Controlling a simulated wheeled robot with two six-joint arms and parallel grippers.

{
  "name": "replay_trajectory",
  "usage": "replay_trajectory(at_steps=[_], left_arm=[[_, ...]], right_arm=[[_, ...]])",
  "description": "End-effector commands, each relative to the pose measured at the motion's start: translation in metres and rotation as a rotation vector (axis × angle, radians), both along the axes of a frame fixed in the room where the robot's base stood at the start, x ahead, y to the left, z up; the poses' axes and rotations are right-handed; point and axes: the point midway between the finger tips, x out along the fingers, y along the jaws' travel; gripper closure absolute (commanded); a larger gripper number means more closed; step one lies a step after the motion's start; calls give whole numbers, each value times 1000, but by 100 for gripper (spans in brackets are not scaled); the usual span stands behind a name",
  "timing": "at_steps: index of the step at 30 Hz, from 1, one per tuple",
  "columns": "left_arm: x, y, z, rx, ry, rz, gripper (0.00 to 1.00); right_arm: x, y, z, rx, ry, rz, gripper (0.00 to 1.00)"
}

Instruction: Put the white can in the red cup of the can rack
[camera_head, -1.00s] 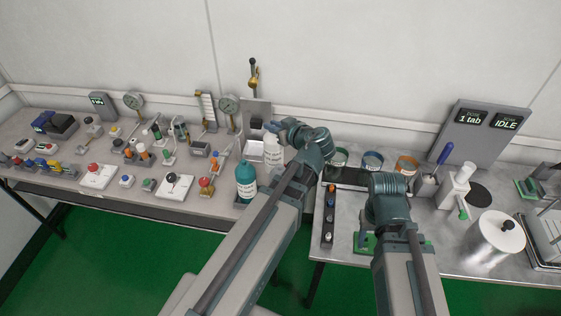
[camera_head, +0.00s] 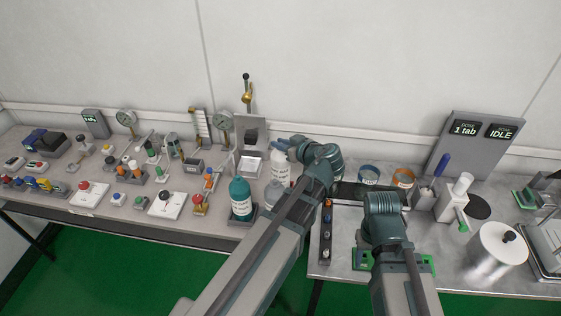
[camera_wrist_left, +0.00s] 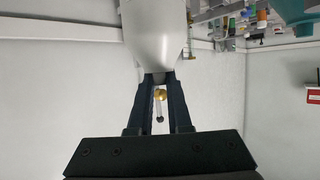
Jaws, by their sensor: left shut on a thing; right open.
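In the left wrist view the white can (camera_wrist_left: 156,35) sits between the tips of the closed gripper fingers (camera_wrist_left: 158,82). The can rack (camera_head: 348,191) is a dark strip to the right with ring-shaped cups: a blue cup (camera_head: 369,174) and an orange-red cup (camera_head: 403,178). My left wrist hides the rack's left part. My right gripper (camera_head: 363,238) is open above the right table, mostly hidden by its own wrist.
A teal bottle (camera_head: 241,199) and a grey bottle (camera_head: 273,195) stand close left of my left forearm. Several testers and gauges crowd the left table. A grey holder (camera_head: 425,192), a white dispenser (camera_head: 454,198) and a metal canister (camera_head: 497,246) stand right of the rack.

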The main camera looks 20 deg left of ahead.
Motion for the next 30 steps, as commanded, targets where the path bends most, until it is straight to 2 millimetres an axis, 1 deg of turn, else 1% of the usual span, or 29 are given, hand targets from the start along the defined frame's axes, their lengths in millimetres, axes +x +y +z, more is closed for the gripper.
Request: replay_trajectory(at_steps=[6, 8, 13, 16, 24, 29, 30], left_arm=[[0, 0, -4, 1, -1, 0, 100], [0, 0, -10, 1, -1, 0, 100], [0, 0, -31, 1, -1, 0, 100], [0, 0, -40, 1, -1, 0, 100], [0, 0, -37, 1, -1, 0, 100], [0, 0, -42, 1, -1, 0, 100], [0, 0, -41, 0, 0, 0, 76]], right_arm=[[0, 0, -5, 0, 0, 0, 50], [0, 0, -10, 0, 0, 0, 50], [0, 0, -31, 0, 0, 0, 50], [0, 0, -40, 0, 0, 0, 50], [0, 0, -38, 0, 0, 0, 50], [0, 0, -43, 0, 0, 0, 50], [0, 0, -41, 0, 0, 0, 50]])
